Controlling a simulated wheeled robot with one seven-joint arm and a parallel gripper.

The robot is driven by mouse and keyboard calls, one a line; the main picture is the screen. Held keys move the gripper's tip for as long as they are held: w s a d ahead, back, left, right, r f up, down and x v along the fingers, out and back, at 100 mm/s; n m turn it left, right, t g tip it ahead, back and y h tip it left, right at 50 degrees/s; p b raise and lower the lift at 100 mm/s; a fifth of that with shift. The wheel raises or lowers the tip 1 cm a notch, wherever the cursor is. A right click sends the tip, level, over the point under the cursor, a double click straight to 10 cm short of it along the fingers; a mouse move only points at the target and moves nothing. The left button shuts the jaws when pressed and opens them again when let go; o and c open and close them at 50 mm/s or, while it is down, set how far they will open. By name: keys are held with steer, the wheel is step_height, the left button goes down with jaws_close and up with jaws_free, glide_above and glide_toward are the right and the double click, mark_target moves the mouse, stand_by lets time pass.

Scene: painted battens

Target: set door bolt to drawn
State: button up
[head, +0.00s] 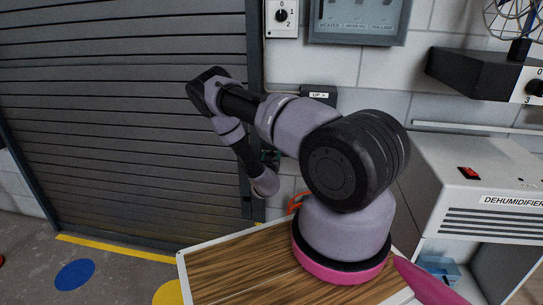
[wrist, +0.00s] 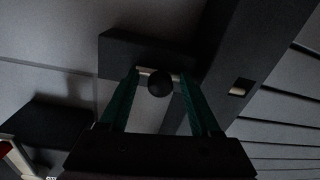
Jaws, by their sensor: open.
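The door bolt shows in the wrist view as a dark housing (wrist: 118,52) with a round black knob (wrist: 160,83) in front of a pale strip. A dark upright post (wrist: 238,55) stands to its right, with a small pale piece set in it. My gripper (wrist: 160,73) is open, with one green finger on each side of the knob. I cannot tell whether the fingers touch it. In the head view my arm hides the bolt, and only a bit of my gripper (head: 270,157) shows beside the door frame.
A grey slatted shutter door (head: 130,110) fills the left. A wooden-topped table (head: 235,265) stands below my arm. A dehumidifier (head: 480,180) is at the right. A black box labelled "UP" (head: 318,95) and a grey panel (head: 358,20) are on the wall.

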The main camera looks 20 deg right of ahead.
jaws_close()
stand_by(1.3)
